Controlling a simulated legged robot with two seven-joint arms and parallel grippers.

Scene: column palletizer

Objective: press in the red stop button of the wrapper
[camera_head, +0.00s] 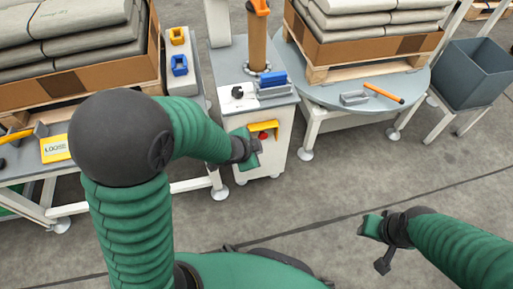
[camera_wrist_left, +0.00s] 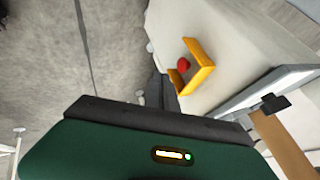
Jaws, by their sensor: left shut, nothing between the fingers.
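The red stop button (camera_head: 262,135) sits on the front of the white wrapper cabinet (camera_head: 274,160), under a yellow guard (camera_head: 266,125). In the left wrist view the red button (camera_wrist_left: 184,65) shows inside the angled yellow guard (camera_wrist_left: 205,70). My left gripper (camera_head: 253,153) is shut and empty, close in front of the cabinet, beside and a little below the button. In the left wrist view its dark fingers (camera_wrist_left: 160,88) end short of the guard, apart from the button. My right gripper (camera_head: 370,227) hangs over the floor at lower right; its fingers are too small to judge.
On the cabinet top stand a brown roll post (camera_head: 257,45), a black knob (camera_head: 238,92) and a blue block (camera_head: 272,79). A round turntable (camera_head: 420,85) with a loaded pallet is at right. A table with stacked sacks is at left. The floor in front is clear.

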